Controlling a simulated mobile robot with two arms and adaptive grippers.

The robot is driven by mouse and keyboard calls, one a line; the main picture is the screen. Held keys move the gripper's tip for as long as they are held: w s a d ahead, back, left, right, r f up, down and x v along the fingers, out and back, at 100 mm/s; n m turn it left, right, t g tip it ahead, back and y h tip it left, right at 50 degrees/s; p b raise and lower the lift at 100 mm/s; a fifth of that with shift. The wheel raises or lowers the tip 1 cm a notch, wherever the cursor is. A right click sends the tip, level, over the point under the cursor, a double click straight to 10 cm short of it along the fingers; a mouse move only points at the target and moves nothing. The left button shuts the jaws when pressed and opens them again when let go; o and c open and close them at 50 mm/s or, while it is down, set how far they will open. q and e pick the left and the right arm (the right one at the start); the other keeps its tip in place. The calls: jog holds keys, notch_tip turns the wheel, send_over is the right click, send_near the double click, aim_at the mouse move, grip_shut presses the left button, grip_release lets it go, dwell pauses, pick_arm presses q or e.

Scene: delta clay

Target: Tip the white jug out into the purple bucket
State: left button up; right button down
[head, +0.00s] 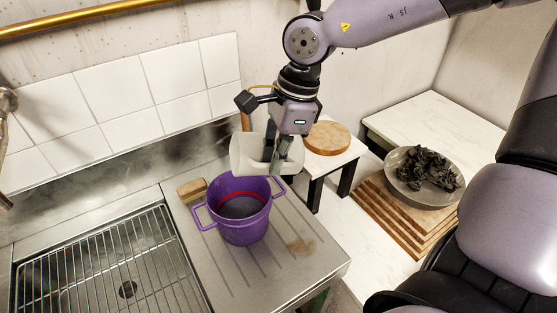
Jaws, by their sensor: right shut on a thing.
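The purple bucket (241,228) stands upright on the steel drainboard, its two handles out to the sides. I see a dark inside and a red line around its inner wall. The white jug (247,154) is above and just behind the bucket's far rim, and looks tilted. My right gripper (279,157) is shut on the jug at its right side. Its fingers hide part of the jug, and I cannot see what is in the jug. My left gripper does not show.
A sink with a wire rack (110,265) lies left of the bucket. A wooden block (191,188) sits behind the bucket. A round wooden board (327,138) lies on a small table. A grey plate (399,188) with dark lumps rests on stacked wooden boards (382,219) at right.

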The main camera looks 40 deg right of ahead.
aim_at(260, 165)
jog(key=shift+w+a+f+g+h+b, duration=0.15)
jog(key=shift+a+f+g+h+b, duration=0.15)
jog(key=shift+f+h+b, duration=0.3)
jog(key=shift+w+a+f+g+h+b, duration=0.1)
jog(key=shift+a+f+g+h+b, duration=0.1)
jog(key=shift+a+f+h+b, duration=0.3)
jog(key=shift+w+a+r+h+b, duration=0.1)
jog(key=shift+a+r+h+b, duration=0.2)
jog(key=shift+h+b, duration=0.3)
jog(key=shift+w+a+r+g+h, duration=0.2)
jog(key=shift+r+g+h, duration=0.1)
jog(key=shift+g+h, duration=0.15)
